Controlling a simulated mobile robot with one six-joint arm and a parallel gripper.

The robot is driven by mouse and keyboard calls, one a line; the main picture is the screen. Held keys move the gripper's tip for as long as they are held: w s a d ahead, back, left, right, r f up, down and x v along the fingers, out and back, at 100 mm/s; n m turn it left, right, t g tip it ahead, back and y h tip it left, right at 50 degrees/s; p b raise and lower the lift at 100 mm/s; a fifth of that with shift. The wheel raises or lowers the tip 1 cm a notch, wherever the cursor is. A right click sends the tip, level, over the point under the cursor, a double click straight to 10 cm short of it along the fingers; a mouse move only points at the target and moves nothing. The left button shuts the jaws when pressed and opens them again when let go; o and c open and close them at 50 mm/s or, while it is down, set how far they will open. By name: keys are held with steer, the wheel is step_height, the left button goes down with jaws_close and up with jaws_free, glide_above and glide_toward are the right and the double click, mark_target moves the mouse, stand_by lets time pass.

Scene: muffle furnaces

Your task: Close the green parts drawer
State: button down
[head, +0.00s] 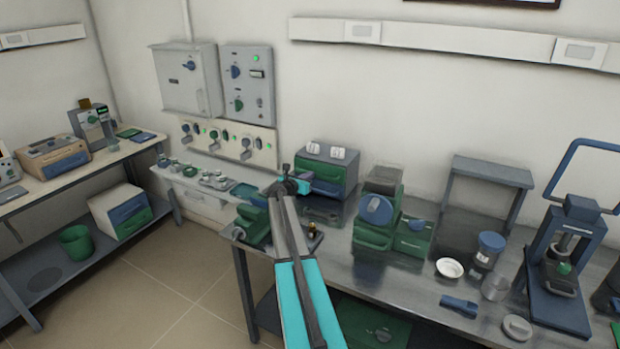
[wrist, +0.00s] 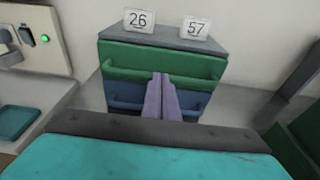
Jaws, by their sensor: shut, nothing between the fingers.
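A small grey cabinet (head: 340,153) stands on the steel bench against the wall. It has a green drawer (head: 323,171) above a blue drawer, and its front fills the middle of the wrist view (wrist: 135,57). The green drawer has a bar handle across its front. I cannot tell whether it sits flush or stands out a little. My gripper (wrist: 160,77) is shut and empty, its fingertips in front of the green drawer near the handle's middle. Whether they touch is unclear. In the head view my gripper (head: 303,187) is at the cabinet's left front, partly hidden by my wrist.
Cards 26 (wrist: 140,20) and 57 (wrist: 195,29) stand on the cabinet. A green and blue machine (head: 378,210) stands to its right. Green equipment (head: 252,226) sits at the bench's left end.

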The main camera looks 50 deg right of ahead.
steer(key=b+v, duration=0.3)
steer(key=v, duration=1)
steer(key=shift+f, duration=0.2)
steer(key=shift+r, duration=0.1)
